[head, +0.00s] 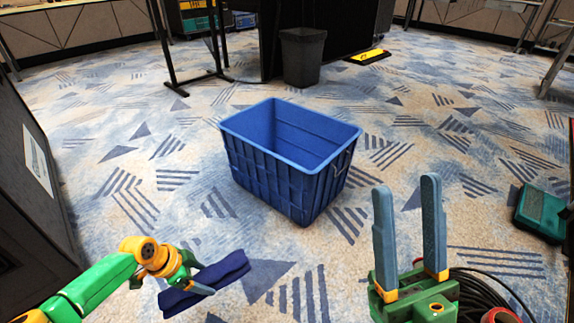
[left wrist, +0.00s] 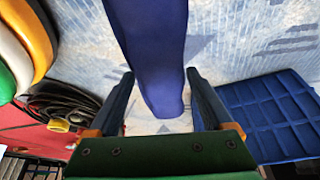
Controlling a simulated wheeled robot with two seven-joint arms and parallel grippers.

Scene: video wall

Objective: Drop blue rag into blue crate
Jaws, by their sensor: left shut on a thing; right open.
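The blue crate (head: 275,172) stands upright and open on the carpet in the middle of the head view. Its inside looks empty where I can see it. Its side also shows at the right of the left wrist view (left wrist: 268,110). My left gripper (head: 200,288) is shut on the dark blue rag (head: 222,270), in front of the crate and to its left. In the left wrist view the rag (left wrist: 152,60) runs up from between the two fingers (left wrist: 163,103). My right gripper (head: 408,225) is open and empty, pointing up, to the right of the crate's near side.
A grey bin (head: 302,57) stands behind the crate, near a black stand (head: 205,75). A yellow item (head: 368,56) lies at the back. A teal case (head: 541,212) is at the right, with black cable coils (head: 485,295) nearby. A dark cabinet (head: 30,200) bounds the left. Carpet around the crate is clear.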

